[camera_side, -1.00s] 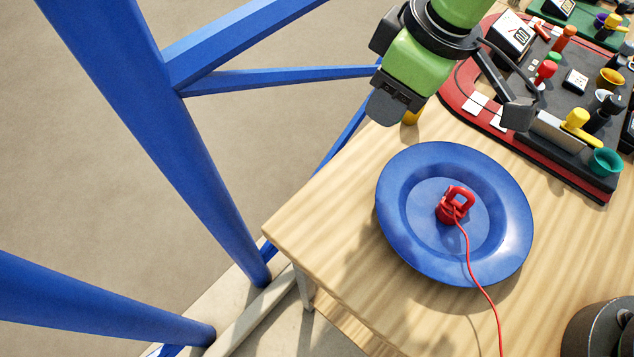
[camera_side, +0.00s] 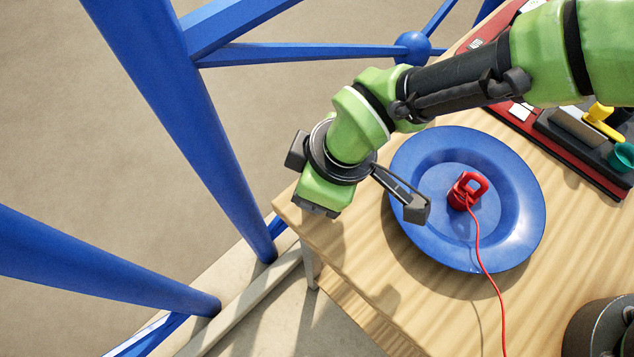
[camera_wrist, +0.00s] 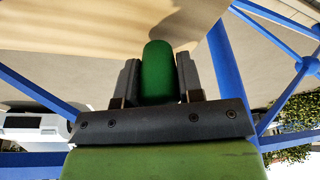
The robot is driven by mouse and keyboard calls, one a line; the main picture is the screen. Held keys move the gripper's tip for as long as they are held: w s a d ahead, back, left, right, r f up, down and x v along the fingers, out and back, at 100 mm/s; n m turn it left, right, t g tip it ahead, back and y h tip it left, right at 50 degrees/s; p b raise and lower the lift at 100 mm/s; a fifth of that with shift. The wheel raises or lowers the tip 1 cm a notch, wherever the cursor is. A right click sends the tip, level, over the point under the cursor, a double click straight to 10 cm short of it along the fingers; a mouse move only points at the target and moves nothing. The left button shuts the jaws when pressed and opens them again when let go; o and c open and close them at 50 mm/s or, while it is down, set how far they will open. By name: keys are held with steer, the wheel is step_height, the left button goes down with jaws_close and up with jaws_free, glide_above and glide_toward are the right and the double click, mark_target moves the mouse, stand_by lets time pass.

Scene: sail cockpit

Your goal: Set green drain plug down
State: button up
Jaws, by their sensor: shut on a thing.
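The green drain plug (camera_wrist: 158,72) stands between the two dark fingers of my gripper (camera_wrist: 158,82) in the wrist view. The fingers are shut on it, one on each side, and its rounded end points away from the wrist. In the side view my gripper (camera_side: 318,208) is over the table's left corner, left of the blue plate. The plug is hidden from the side view. I cannot tell from these views how high the plug is above the table.
A blue plate (camera_side: 412,228) on the wooden table (camera_side: 440,310) holds a red plug (camera_side: 467,190) with a red cord. A black-and-red panel (camera_side: 572,150) lies at the upper right. A dark round object (camera_side: 600,330) is at the lower right. Blue frame bars (camera_side: 180,120) stand left of the table.

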steer(key=shift+f, duration=0.6)
steer(key=o, duration=0.9)
steer(key=shift+f, duration=0.1)
steer(key=w+v, duration=0.1)
steer(key=v, duration=1.1)
steer(key=shift+s, duration=0.45)
